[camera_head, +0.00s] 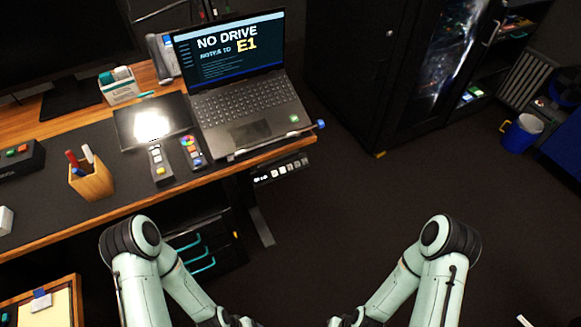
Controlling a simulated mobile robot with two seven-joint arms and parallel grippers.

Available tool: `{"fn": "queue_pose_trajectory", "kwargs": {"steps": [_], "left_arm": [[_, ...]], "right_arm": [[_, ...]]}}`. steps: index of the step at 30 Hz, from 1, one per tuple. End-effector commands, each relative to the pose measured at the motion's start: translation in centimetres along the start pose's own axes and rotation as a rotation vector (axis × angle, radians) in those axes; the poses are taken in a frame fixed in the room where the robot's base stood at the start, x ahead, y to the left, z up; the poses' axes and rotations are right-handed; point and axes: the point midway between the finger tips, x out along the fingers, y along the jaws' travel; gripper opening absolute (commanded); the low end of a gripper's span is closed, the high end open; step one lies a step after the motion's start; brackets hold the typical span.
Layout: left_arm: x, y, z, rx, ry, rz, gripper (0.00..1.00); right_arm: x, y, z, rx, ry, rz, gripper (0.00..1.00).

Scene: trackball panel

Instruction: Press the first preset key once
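A dark control panel (281,170) with a row of small light keys hangs under the front edge of the desk, near its right corner. Arrow-like marks show at its left end, with several pale square keys to their right. The labels are too small to read, so I cannot tell for sure which is the first preset key. My two arms come in at the bottom, left and right, well below the panel. Both grippers lie outside the picture; nothing of mine touches the panel.
The desk (218,178) holds an open laptop (250,105), a tablet (152,122), two small remotes and a pen cup (92,182). A drawer unit (205,250) stands below. A black cabinet (365,75) stands at the back. The floor right of the panel is clear.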

Motion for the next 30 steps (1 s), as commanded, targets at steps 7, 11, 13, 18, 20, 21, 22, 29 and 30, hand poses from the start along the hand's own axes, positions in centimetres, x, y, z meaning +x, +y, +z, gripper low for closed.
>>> {"fn": "queue_pose_trajectory", "kwargs": {"steps": [7,11,13,18,20,21,22,29,30], "left_arm": [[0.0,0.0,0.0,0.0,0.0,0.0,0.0],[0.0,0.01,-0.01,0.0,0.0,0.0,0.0],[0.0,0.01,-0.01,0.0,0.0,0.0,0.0],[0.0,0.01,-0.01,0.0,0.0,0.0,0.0],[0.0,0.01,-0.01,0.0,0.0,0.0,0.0],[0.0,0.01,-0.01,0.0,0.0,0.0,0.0],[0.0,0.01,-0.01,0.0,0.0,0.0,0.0],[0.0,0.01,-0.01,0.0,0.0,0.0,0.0],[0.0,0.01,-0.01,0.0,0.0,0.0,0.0]], "right_arm": [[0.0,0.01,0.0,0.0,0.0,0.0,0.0],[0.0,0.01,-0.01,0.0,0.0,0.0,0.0],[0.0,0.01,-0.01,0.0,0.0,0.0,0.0],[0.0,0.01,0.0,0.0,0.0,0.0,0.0],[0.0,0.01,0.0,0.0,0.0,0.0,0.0],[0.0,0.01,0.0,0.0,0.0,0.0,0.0],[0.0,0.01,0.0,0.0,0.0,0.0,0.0],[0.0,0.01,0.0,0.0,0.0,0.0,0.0],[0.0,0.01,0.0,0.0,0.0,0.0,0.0]]}}
